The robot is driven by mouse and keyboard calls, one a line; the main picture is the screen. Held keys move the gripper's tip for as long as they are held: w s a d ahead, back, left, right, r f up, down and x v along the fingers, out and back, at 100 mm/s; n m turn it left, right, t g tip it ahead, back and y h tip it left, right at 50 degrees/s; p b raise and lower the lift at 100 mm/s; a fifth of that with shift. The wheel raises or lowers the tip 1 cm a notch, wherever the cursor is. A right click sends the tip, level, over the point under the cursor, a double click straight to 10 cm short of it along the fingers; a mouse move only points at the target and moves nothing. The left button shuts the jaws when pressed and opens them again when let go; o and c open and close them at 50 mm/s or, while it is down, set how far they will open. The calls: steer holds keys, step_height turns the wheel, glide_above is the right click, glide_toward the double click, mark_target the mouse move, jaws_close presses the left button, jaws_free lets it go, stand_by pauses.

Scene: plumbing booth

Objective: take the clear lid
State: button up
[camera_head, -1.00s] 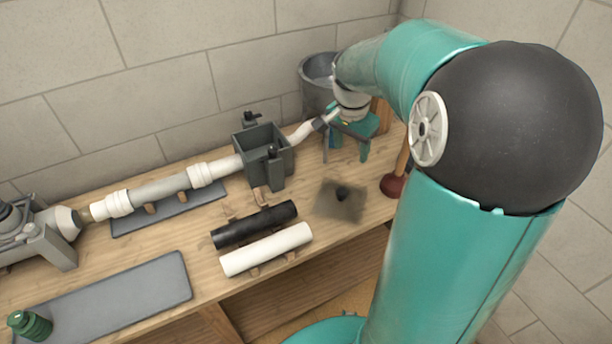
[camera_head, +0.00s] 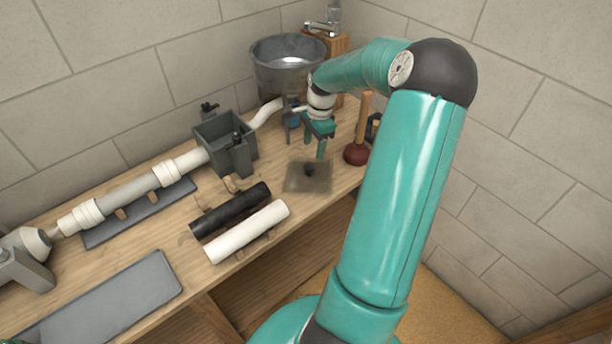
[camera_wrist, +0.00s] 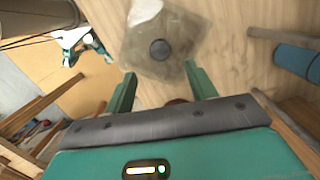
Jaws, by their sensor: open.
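The clear lid (camera_head: 295,180) is a see-through square plate with a dark round knob (camera_head: 309,170) in its middle. It lies flat on the wooden bench near the front edge. In the wrist view the lid (camera_wrist: 190,40) is at the top centre, its knob (camera_wrist: 160,49) just beyond my fingertips. My gripper (camera_head: 320,150) is open and empty, pointing down above and slightly right of the lid's far side. In the wrist view my two green fingers (camera_wrist: 158,72) are spread apart, with nothing between them.
A grey open box (camera_head: 225,140) stands left of the lid, joined to white pipes. Black (camera_head: 230,210) and white (camera_head: 248,232) tubes lie on cradles at the front. A plunger (camera_head: 357,150) stands close right. A metal bucket (camera_head: 288,70) is behind.

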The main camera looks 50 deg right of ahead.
mark_target(309, 166)
steer(key=f, duration=0.3)
steer(key=shift+w+a, duration=0.1)
steer(key=shift+a, duration=0.25)
steer(key=shift+d+f, duration=0.1)
steer(key=shift+f, duration=0.25)
steer(key=shift+a+f, duration=0.2)
steer(key=shift+f, duration=0.35)
steer(key=f, duration=0.4)
steer(key=shift+w+a+f, duration=0.1)
steer(key=shift+w+a, duration=0.05)
steer(key=shift+a, duration=0.05)
steer(key=shift+c, duration=0.4)
steer(key=c, duration=1.1)
